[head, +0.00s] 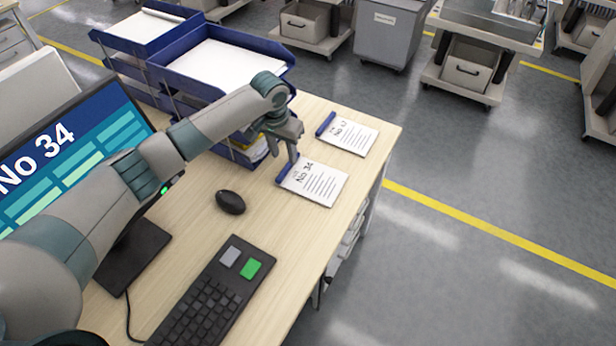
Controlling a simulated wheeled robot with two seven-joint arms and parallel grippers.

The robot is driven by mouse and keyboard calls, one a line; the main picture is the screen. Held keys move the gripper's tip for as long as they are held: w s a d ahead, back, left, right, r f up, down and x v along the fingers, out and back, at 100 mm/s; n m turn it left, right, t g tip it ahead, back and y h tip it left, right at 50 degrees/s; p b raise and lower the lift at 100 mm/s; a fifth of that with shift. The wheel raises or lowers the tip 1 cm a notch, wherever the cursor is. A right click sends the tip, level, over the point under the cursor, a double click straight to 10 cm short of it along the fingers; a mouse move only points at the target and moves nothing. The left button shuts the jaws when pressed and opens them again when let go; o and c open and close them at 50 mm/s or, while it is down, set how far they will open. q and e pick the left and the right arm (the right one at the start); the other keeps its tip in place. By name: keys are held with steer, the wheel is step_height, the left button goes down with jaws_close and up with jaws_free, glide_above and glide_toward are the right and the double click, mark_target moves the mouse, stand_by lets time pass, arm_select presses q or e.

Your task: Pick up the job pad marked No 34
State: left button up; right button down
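The job pad marked No 34 (318,186) lies flat on the wooden desk near its right edge, white with a dark blue strip along its left end. My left gripper (292,157) points down over the blue strip end of this pad. Whether its fingers touch the pad, and whether they are open or shut, I cannot tell; one finger shows clearly. A second job pad (350,136) lies just behind, also with a blue strip; its number is too small to read surely. My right gripper is not in view.
Blue stacked paper trays (222,62) stand behind the gripper. A monitor (75,150) showing No 34 is at left, partly behind my arm. A black mouse (230,202) and keyboard (208,300) lie in front. Trolleys stand beyond the desk on grey floor.

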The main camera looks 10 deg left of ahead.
mark_target(288, 165)
arm_select(q)
steer(key=f, duration=0.1)
steer(key=f+p, duration=0.1)
steer(key=f, duration=0.1)
steer(key=shift+w+d+f, duration=0.25)
steer(key=shift+w+d, duration=0.05)
steer(key=shift+w+f+p, duration=0.15)
steer(key=shift+f+p, duration=0.15)
steer(key=shift+f, duration=0.4)
steer(key=shift+c, duration=0.2)
jaws_close()
